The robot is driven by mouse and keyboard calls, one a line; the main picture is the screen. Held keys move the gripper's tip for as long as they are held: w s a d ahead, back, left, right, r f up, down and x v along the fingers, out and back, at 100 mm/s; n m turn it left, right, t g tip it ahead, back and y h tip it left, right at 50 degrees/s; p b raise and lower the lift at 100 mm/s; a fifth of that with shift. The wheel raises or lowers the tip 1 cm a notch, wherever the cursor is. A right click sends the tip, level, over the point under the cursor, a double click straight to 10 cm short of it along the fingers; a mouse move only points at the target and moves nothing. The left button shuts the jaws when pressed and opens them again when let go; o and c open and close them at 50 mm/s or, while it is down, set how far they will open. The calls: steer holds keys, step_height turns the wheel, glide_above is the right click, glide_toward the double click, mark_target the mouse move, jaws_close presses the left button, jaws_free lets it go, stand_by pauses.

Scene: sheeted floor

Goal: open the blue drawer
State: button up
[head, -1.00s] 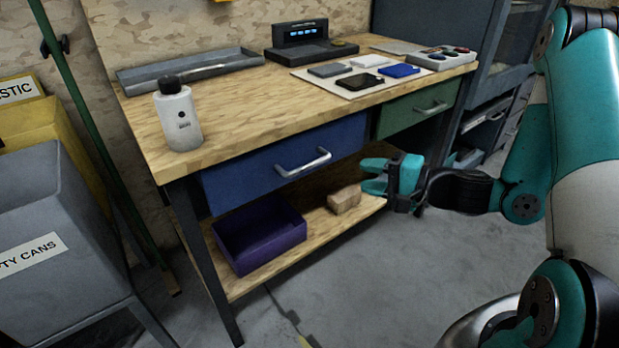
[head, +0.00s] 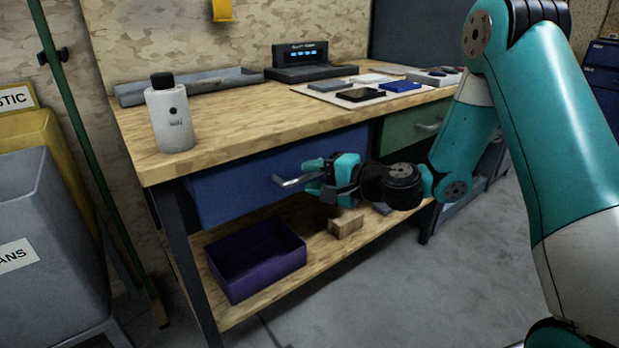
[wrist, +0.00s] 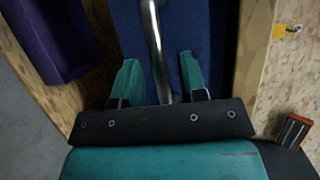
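The blue drawer (head: 235,187) is under the bench top at the left, and its front looks shut in the head view. Its metal bar handle (head: 290,182) sticks out from the front. My gripper (head: 318,180) is at the right part of the handle. In the wrist view the drawer front (wrist: 204,30) fills the upper middle, and the handle (wrist: 154,45) runs down between the two teal fingers of my gripper (wrist: 160,82). The fingers are apart, with a gap on each side of the bar. The handle's near end is hidden by the gripper body.
The bench top (head: 240,115) carries a white bottle (head: 170,118) near its left corner. A green drawer (head: 405,128) is to the right. Below, the shelf holds a purple bin (head: 256,262) and a small wooden block (head: 346,224). A grey bin (head: 45,235) stands left.

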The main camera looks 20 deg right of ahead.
steer(key=shift+w+a+f, duration=0.1)
steer(key=shift+w+a, duration=0.25)
steer(key=shift+w, duration=0.05)
jaws_close()
